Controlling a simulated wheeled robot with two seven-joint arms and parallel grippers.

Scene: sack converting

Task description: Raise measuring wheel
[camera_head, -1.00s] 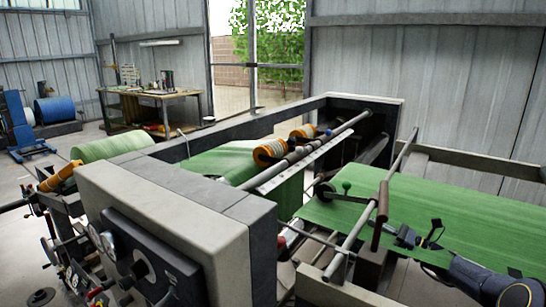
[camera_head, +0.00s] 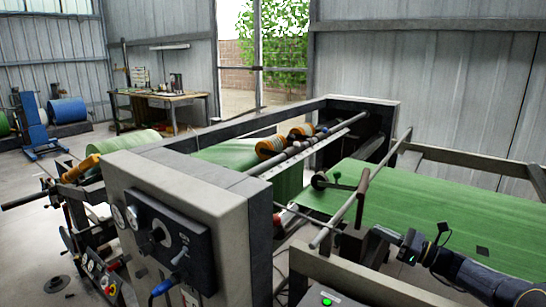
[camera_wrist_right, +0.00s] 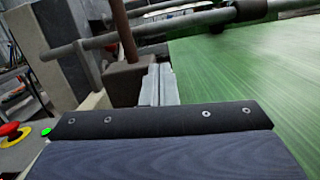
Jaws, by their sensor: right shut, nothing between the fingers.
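The measuring wheel (camera_head: 320,181) is a small dark wheel by the left edge of the green web (camera_head: 440,205). My right gripper (camera_head: 372,238) is shut and empty, low and just right of the handle's lower end, apart from the wheel. Its fingers (camera_wrist_right: 158,85) point toward the bar in the wrist view. My left gripper is not in view.
A grey machine frame with a control panel (camera_head: 165,245) stands at the left front. Orange rolls (camera_head: 270,147) sit on a shaft behind it. A frame rail (camera_head: 340,275) runs below my right gripper. A red and yellow button (camera_wrist_right: 12,130) shows at lower left in the wrist view.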

